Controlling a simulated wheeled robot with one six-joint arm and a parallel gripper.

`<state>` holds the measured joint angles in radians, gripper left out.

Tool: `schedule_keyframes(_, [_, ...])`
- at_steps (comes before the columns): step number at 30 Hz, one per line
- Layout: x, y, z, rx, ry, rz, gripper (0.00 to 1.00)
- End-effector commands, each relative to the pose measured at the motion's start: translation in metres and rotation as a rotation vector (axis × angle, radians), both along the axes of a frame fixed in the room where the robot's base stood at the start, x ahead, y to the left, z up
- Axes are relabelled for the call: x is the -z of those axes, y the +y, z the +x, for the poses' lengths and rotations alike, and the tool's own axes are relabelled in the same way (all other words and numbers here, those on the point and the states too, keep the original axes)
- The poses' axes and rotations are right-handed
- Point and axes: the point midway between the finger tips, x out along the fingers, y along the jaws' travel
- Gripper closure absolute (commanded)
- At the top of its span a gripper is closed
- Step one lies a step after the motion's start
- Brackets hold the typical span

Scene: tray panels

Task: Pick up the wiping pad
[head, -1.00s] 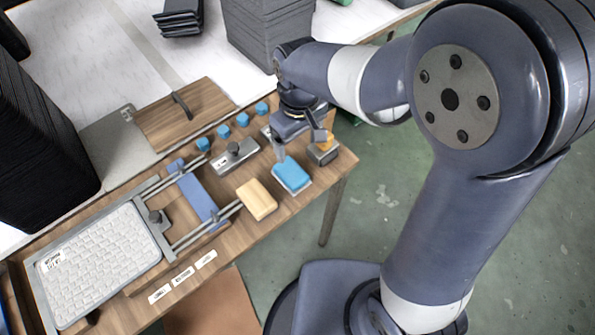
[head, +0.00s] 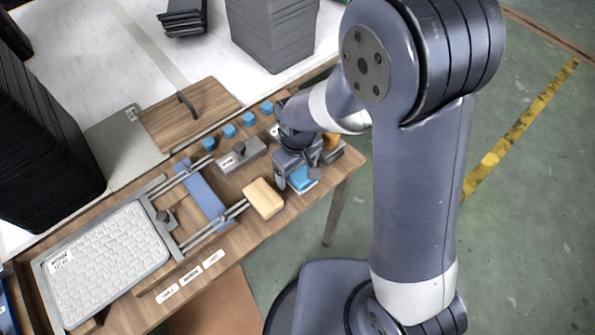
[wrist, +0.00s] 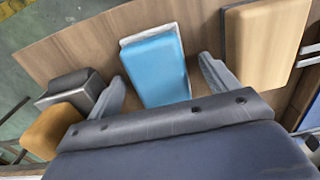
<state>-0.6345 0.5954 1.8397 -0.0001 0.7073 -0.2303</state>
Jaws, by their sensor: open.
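The wiping pad appears to be the blue block with a pale base (wrist: 154,70). It lies on the wooden table, and in the head view (head: 303,179) my gripper partly covers it. My gripper (wrist: 160,82) is open. In the wrist view one finger is on each side of the blue pad, with a visible gap at both sides. In the head view my gripper (head: 300,180) is low over the pad; its exact height above the table cannot be told.
A tan block (head: 263,199) lies left of the pad. An orange block (wrist: 50,130) and a dark grey block (wrist: 75,88) are on the pad's other side. Small blue cubes (head: 229,131) and a grey block with a knob (head: 240,157) stand behind. A framed white tray panel (head: 108,258) lies left.

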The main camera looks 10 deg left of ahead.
Motion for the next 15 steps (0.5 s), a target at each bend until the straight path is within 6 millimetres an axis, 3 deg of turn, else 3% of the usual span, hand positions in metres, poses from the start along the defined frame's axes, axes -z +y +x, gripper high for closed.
schedule_keyframes(7, [0.0017, -0.0001, 0.0002, 0.001, 0.0, 0.0, 0.18])
schedule_keyframes(15, [0.0015, 0.0, 0.0003, 0.001, -0.001, 0.001, 0.4])
